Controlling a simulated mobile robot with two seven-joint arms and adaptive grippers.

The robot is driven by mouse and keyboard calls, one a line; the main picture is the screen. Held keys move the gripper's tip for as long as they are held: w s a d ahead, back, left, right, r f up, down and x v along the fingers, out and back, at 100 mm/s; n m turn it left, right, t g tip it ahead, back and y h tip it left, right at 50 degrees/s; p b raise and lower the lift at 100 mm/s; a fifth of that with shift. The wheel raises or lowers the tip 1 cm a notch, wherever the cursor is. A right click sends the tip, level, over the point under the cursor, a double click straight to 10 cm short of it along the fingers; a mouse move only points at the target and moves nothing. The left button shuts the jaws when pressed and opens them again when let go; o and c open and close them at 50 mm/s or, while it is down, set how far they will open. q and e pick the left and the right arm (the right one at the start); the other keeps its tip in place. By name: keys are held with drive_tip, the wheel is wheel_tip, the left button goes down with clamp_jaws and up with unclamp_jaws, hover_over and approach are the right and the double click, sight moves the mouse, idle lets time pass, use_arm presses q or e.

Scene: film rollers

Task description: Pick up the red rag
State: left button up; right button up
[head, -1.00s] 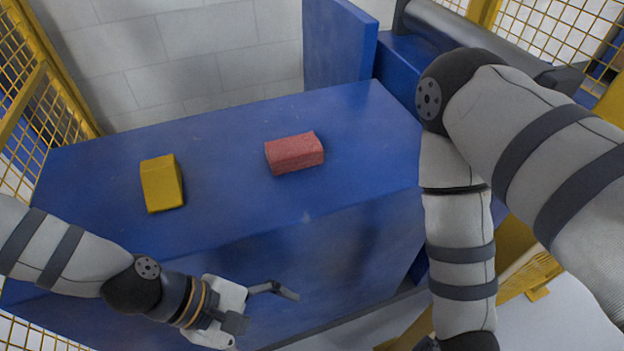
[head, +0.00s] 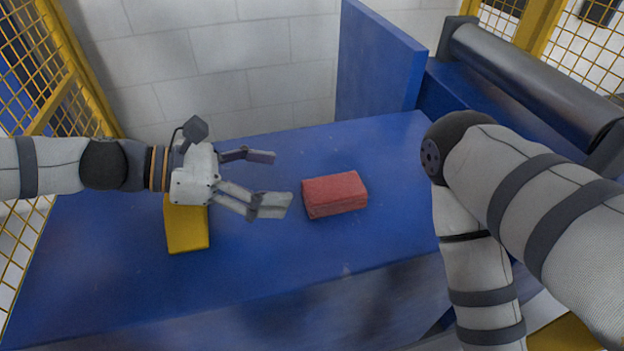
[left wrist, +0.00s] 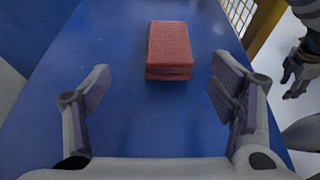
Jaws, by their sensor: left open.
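The red rag (head: 335,194), a folded block-like bundle, lies on the blue table in the head view. In the left wrist view the red rag (left wrist: 169,48) is ahead of the fingers, centred between them. My left gripper (head: 270,182) is open and empty, its fingers pointing right at the rag with a short gap between. It also shows in the left wrist view (left wrist: 162,92), fingers wide apart. My right gripper (left wrist: 298,70) is small and dark at the right edge of the left wrist view; its jaw state is unclear.
A yellow block-like bundle (head: 187,228) lies under my left gripper, partly hidden. The blue table (head: 270,270) is otherwise clear around the rag. A blue upright panel (head: 378,65) and a dark roller (head: 530,75) stand behind. Yellow mesh fencing (head: 35,80) is at the left.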

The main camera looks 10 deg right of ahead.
sight(331, 186)
use_arm(q)
drive_tip(key=x, duration=0.7)
drive_tip(key=s+x, duration=0.1)
drive_tip(key=x, duration=0.3)
drive_tip(key=shift+d+r, duration=0.15)
drive_tip(key=shift+r, duration=0.15)
drive_tip(key=c, duration=1.2)
